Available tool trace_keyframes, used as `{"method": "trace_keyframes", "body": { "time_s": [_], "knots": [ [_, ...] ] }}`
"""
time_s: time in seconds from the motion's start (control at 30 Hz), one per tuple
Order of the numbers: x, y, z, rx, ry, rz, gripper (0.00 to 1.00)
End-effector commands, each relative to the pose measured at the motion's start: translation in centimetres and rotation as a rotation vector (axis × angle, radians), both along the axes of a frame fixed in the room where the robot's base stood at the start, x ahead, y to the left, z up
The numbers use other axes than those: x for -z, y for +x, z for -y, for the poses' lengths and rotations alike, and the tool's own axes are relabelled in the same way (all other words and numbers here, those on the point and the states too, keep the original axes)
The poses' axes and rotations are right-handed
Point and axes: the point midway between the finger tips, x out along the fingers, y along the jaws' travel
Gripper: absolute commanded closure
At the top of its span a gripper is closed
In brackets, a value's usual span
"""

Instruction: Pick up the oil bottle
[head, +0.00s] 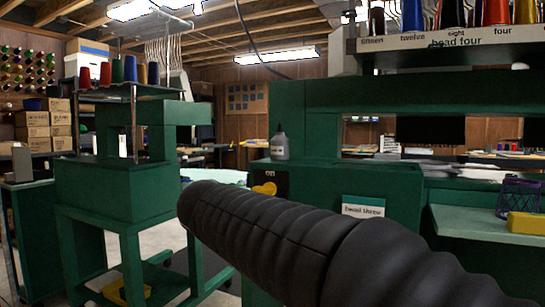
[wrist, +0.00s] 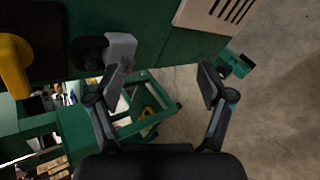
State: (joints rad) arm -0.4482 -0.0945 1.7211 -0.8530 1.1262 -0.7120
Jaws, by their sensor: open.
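The oil bottle (head: 279,146) is grey with a narrow dark top. It stands upright on the ledge of the green machine in the head view. In the wrist view, a grey shape that looks like the bottle (wrist: 121,46) is at the upper left, beside a dark round part. My gripper (wrist: 162,83) is open, its two black fingers spread wide with nothing between them. The left fingertip appears close to the grey shape; I cannot tell whether they touch. My gripper is not visible in the head view.
The green machine (head: 350,187) carries a black panel with a yellow knob (head: 265,188) just below the bottle. A green stand with thread cones (head: 115,190) is at the left. A yellow block (head: 525,226) lies on the right shelf. Bare floor (wrist: 275,115) shows at the wrist view's right.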

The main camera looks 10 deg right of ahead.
Motion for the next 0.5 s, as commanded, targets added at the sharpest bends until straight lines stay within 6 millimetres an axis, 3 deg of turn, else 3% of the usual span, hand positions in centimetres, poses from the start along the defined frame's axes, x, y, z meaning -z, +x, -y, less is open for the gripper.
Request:
{"method": "trace_keyframes", "body": {
  "time_s": [0.03, 0.13, 0.5],
  "knots": [
    [-0.5, 1.5, -1.7, -0.046, -0.068, 0.002, 0.20],
    [-2.7, 4.1, -4.2, -0.134, -0.240, 0.007, 0.20],
    [-15.2, 6.0, -3.5, -0.245, -0.942, -0.126, 0.20]
  ]
}}
